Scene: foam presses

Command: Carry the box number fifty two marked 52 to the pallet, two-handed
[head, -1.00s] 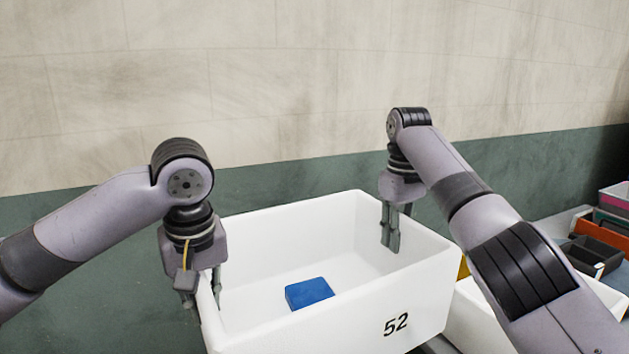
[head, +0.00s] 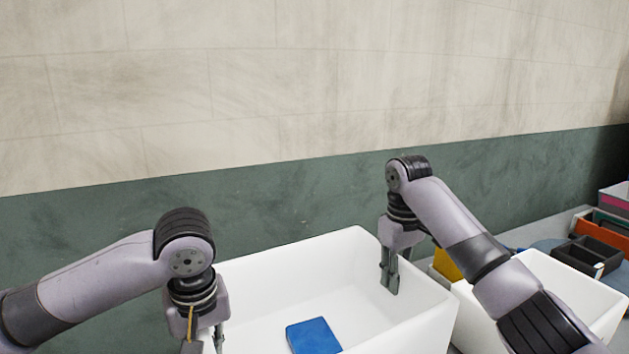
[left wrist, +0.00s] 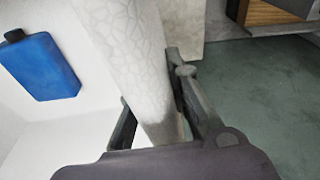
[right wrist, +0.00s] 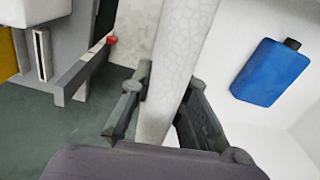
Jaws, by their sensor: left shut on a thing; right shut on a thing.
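The white box (head: 300,262) is open-topped and sits low in the head view, its front side cut off by the lower edge; the number 52 is out of view now. A blue block (head: 314,337) lies on its floor and also shows in the left wrist view (left wrist: 38,66) and the right wrist view (right wrist: 271,72). My left gripper (head: 205,340) is shut on the box's left wall, with one finger on each side of the rim (left wrist: 140,60). My right gripper (head: 390,280) is shut on the right wall, which runs between its fingers (right wrist: 165,110).
Another white box (head: 585,290) stands to the right, close to the held box. A yellow thing (head: 446,264) is behind it. Dark trays (head: 590,255) and an orange bin (head: 603,227) stand at the far right. A wall, green below, closes off the back.

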